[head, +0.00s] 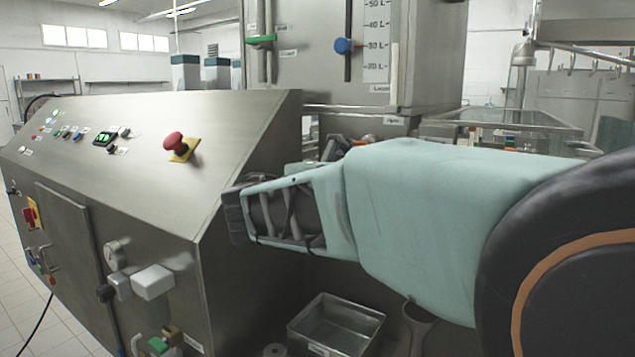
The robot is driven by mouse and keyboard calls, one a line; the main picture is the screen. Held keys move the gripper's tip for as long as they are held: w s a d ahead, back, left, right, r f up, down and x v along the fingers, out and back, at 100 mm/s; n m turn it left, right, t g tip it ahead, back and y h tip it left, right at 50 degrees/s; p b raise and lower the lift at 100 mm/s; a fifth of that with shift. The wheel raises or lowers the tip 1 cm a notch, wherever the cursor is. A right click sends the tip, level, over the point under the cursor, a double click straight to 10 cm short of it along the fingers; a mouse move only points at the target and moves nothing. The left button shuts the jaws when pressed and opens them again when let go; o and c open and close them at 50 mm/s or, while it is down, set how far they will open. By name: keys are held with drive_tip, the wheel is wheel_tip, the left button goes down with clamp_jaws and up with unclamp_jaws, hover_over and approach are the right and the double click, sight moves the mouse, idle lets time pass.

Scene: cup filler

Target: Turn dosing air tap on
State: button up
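I cannot tell for certain which part is the dosing air tap, because the labels are too small to read. A small tap with a green handle (158,345) sits at the bottom left, low on the steel cabinet, beside a white label and partly cut off by the picture's lower edge. Another green handle (262,40) sits on a vertical pipe at the upper middle. My gripper (234,215) reaches in from the right, its dark end by the cabinet's right edge, well above and right of the lower green tap. Whether its fingers are open is unclear.
The steel cabinet (150,170) carries a red emergency button (174,143), a gauge (114,252) and a white box (153,282). A blue knob (343,46) sits by the tank scale. A metal tray (340,322) lies below my arm. Floor at far left looks clear.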

drive_tip(key=b+v, duration=0.3)
drive_tip(key=v, duration=1)
drive_tip(key=shift+s, duration=0.3)
idle(0.4)
drive_tip(key=shift+d, duration=0.2)
